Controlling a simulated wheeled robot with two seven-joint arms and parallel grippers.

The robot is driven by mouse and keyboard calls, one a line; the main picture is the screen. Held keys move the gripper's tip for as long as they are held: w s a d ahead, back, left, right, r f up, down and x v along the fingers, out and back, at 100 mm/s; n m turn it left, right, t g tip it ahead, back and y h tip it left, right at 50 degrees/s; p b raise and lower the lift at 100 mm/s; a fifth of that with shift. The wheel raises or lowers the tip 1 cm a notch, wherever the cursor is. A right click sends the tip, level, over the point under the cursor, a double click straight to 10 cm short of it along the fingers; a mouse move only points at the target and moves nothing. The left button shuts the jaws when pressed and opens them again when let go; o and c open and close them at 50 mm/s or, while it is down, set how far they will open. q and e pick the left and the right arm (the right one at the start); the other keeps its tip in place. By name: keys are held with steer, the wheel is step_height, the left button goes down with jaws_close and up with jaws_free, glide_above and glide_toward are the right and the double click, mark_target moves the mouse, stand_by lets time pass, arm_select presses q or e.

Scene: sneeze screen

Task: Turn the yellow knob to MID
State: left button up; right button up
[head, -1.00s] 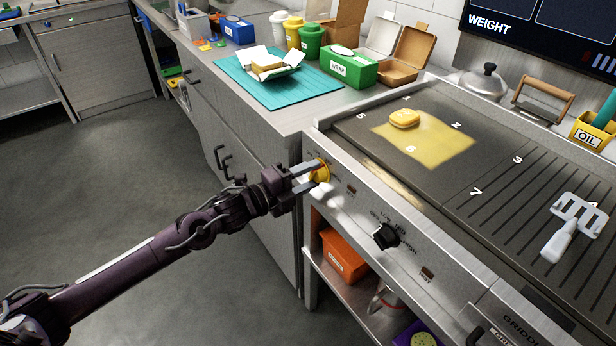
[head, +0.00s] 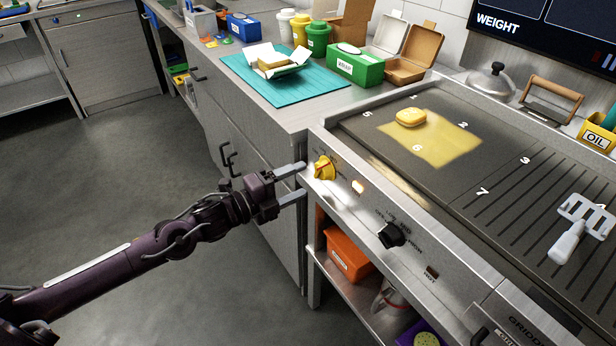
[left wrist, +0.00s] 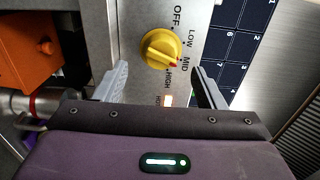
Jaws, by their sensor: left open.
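The yellow knob (head: 323,168) is on the griddle's front panel, at its left end. In the left wrist view the yellow knob (left wrist: 160,47) has a red mark at the lower right of its grip. The mark points toward the area between the MID label (left wrist: 186,62) and the HIGH label (left wrist: 168,79); I cannot tell whether it lines up exactly with MID. My left gripper (head: 301,181) is open and empty, backed off in front of the panel and apart from the knob. Its fingers (left wrist: 160,68) show on either side below the knob. My right gripper is out of view.
An indicator lamp (head: 358,187) beside the yellow knob glows orange. A black knob (head: 391,235) sits farther right on the panel. An orange bin (head: 347,253) is on the shelf below. The floor (head: 120,190) left of the griddle is clear.

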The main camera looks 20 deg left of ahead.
arm_select(q)
steer(key=shift+v, duration=1.4)
